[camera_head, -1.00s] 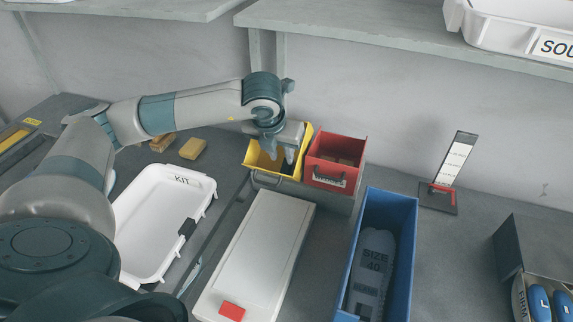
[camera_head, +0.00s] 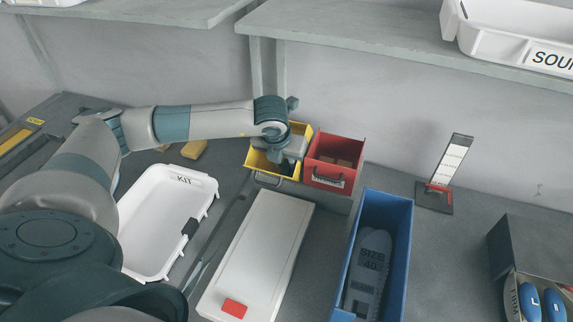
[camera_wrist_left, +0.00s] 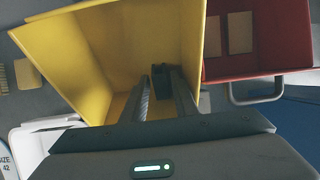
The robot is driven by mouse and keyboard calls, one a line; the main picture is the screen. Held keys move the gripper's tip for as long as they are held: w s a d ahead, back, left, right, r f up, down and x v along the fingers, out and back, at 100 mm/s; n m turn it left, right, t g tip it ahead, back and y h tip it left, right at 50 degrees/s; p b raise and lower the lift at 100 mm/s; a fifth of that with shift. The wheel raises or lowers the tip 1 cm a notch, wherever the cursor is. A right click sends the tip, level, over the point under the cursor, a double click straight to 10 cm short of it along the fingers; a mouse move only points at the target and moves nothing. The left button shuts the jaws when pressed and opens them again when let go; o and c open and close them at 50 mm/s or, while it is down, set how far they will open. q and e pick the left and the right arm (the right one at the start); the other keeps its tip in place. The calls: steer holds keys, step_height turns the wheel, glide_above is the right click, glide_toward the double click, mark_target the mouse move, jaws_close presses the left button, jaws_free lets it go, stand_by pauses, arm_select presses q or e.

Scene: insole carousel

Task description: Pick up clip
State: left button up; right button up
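The yellow bin (camera_head: 268,158) stands at the back middle and fills much of the left wrist view (camera_wrist_left: 75,55). My left gripper (camera_head: 284,168) reaches down into it from above. In the left wrist view, its two fingers (camera_wrist_left: 161,98) are apart, with a visible gap between them. A small dark piece, which looks like a clip (camera_wrist_left: 160,74), lies in the bin at the fingertips. I cannot tell whether the fingers touch it. In the head view the gripper and bin wall hide it. My right gripper is not in view.
A red bin (camera_head: 333,176) stands right beside the yellow one. A white KIT tray (camera_head: 149,273) with a black piece on its rim (camera_head: 190,227) is at left. A white lidded box (camera_head: 258,250) and a blue bin (camera_head: 398,250) with a grey insole (camera_head: 369,268) stand in front.

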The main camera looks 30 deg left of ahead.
arm_select(q)
steer(key=shift+w+f, duration=0.1)
steer(key=shift+f, duration=0.05)
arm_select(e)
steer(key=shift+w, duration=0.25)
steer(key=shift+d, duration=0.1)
arm_select(q)
jaws_close()
steer(key=shift+a, duration=0.1)
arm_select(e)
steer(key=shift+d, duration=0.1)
